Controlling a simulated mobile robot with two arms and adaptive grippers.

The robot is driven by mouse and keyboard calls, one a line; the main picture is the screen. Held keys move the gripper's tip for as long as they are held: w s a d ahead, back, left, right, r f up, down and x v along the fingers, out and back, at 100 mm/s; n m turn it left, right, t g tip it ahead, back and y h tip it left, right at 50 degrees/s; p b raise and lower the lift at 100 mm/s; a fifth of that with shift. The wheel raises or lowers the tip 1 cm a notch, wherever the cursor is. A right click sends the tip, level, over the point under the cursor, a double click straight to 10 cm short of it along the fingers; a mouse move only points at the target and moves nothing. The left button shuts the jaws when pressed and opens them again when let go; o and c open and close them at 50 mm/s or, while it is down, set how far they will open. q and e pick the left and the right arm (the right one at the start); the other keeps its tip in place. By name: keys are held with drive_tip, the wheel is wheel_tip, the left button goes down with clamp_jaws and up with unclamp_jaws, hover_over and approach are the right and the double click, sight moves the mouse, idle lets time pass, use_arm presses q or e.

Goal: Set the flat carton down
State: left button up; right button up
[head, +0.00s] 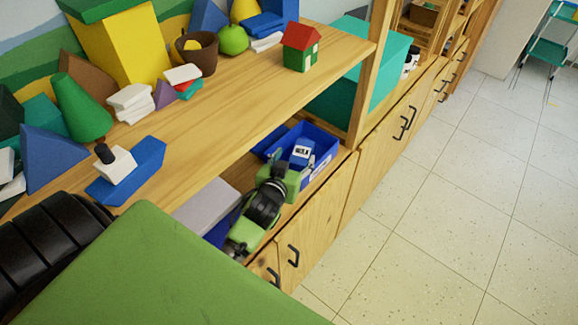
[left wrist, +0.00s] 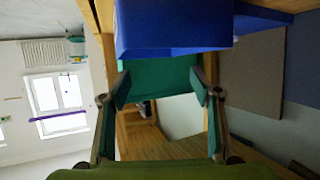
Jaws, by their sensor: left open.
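A small blue box with a white label (head: 302,152), which may be the flat carton, stands in the blue bin (head: 324,151) on the lower shelf. My left gripper (head: 295,172) is over the near side of that bin, just in front of the box. Its fingers are apart in the left wrist view (left wrist: 162,92), with nothing clearly held between them. A blue surface (left wrist: 172,28) fills the top of that view; I cannot tell whether it is the bin or the box. My right gripper is not in view.
A grey-topped box (head: 207,206) stands left of the gripper on the lower shelf. A teal box (head: 340,100) is behind the shelf post. The upper shelf (head: 235,105) holds several blocks and a toy house (head: 301,47).

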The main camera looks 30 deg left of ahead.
use_arm(q)
drive_tip(key=shift+v, duration=2.45)
drive_tip(key=shift+f, duration=0.1)
